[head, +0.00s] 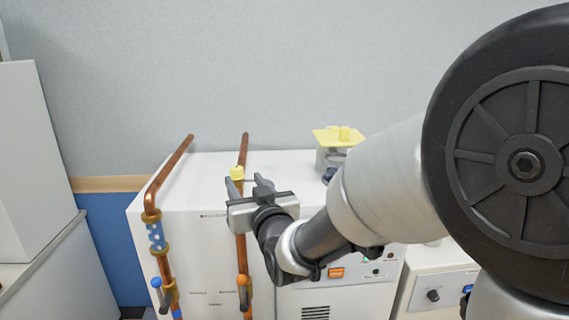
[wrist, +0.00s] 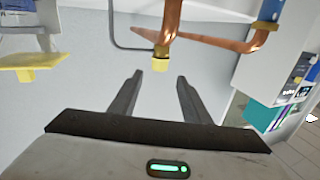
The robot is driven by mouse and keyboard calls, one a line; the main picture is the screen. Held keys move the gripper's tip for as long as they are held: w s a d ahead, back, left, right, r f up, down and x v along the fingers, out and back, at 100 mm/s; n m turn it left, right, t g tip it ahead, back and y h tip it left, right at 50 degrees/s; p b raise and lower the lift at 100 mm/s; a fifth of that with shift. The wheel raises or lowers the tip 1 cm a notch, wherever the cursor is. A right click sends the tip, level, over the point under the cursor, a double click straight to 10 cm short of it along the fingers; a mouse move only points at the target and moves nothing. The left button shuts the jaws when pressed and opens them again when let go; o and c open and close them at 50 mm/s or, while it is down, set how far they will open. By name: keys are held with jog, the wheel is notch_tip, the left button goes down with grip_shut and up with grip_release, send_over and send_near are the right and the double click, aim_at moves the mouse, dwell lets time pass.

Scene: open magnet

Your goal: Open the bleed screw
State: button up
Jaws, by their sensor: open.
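The bleed screw, which I take to be the small yellow cap (head: 237,173), is at the upper part of the right copper pipe (head: 242,222). In the wrist view the yellow cap (wrist: 160,64) sits under the end of a brass fitting on the pipe (wrist: 172,20). My gripper (head: 247,185) is open and empty, close to the cap. In the wrist view its two fingers (wrist: 160,78) point toward the cap, which shows between and just past the fingertips. I see no contact. My forearm hides part of the cabinet.
A white cabinet (head: 190,235) carries the pipes. A yellow plate on a grey device (head: 325,138) stands at the back right. Another white unit (head: 437,290) is at lower right.

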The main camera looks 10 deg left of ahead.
aim_at(235, 167)
jog(key=x, duration=1.2)
jog(key=shift+w, duration=0.3)
jog(key=c, duration=1)
jog(key=shift+c, duration=0.2)
